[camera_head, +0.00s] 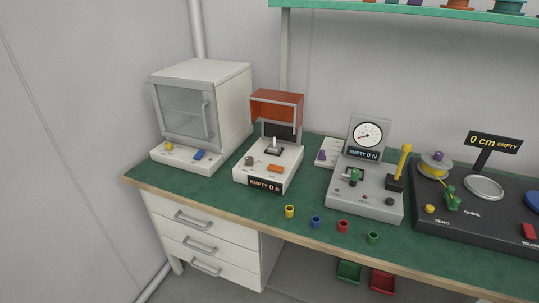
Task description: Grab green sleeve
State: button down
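The green sleeve (373,238) is a small upright ring-shaped piece on the green bench top, near its front edge. It is the rightmost of a row of small sleeves. It stands free, apart from the red sleeve (342,226) to its left. My gripper is not in view, so its state does not show.
A blue sleeve (315,222) and a yellow sleeve (289,211) continue the row leftward. Behind stand a white cabinet (205,105), an orange-lidded device (267,170), a dial-gauge device (364,190) and a black spool station (480,225). Green (348,271) and red (382,281) bins sit below.

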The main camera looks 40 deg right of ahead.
aim_at(372, 237)
jog(key=k+z, duration=0.15)
jog(key=z, duration=0.2)
jog(key=k+l+z, duration=0.15)
jog(key=z, duration=0.2)
